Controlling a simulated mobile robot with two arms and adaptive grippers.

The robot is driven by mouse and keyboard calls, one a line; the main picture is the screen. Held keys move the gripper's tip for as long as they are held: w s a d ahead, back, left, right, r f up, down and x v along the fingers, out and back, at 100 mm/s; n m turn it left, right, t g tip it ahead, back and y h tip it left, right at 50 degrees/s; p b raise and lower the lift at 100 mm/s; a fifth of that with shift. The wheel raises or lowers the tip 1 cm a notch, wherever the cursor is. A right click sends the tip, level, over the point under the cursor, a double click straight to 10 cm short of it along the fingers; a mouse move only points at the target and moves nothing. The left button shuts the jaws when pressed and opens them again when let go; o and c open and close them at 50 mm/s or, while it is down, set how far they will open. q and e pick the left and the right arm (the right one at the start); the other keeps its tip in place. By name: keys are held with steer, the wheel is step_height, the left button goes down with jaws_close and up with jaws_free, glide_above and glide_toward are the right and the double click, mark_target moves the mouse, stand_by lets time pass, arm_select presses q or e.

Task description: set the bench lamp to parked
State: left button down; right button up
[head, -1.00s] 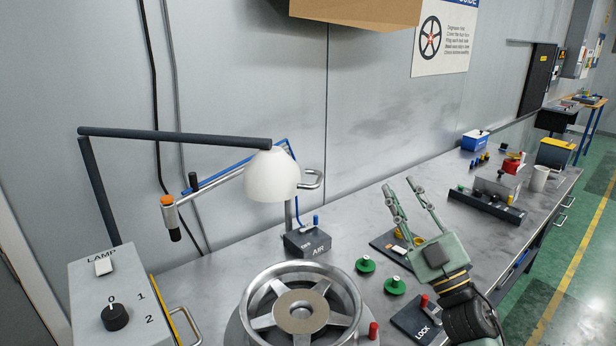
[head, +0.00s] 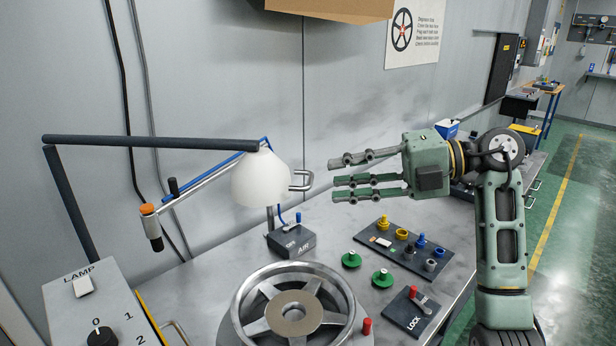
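The bench lamp has a white shade (head: 261,178) hanging from a dark jointed arm (head: 150,143) at the left. A metal handle (head: 303,181) sticks out from the right side of the shade. The grey lamp box (head: 97,306) at lower left carries a white switch and a black knob near 0. My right gripper (head: 341,180) is open and empty, its fingers pointing left toward the handle. It looks a little to the right of the handle, apart from it in the picture; the depth gap is hard to judge. My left gripper is not in view.
A spoked wheel (head: 341,300) lies below the lamp. The AIR box (head: 292,243), green knobs (head: 382,278), a dark tray of coloured plugs (head: 437,257) and the LOCK block (head: 408,312) stand on the bench. A cardboard box (head: 330,8) hangs above.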

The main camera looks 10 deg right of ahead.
mark_target(310, 178)
steer(key=p+x, duration=0.2)
steer(key=x, duration=0.4)
steer(key=shift+a+r, duration=0.1)
steer(key=shift+a, duration=0.2)
jaws_close()
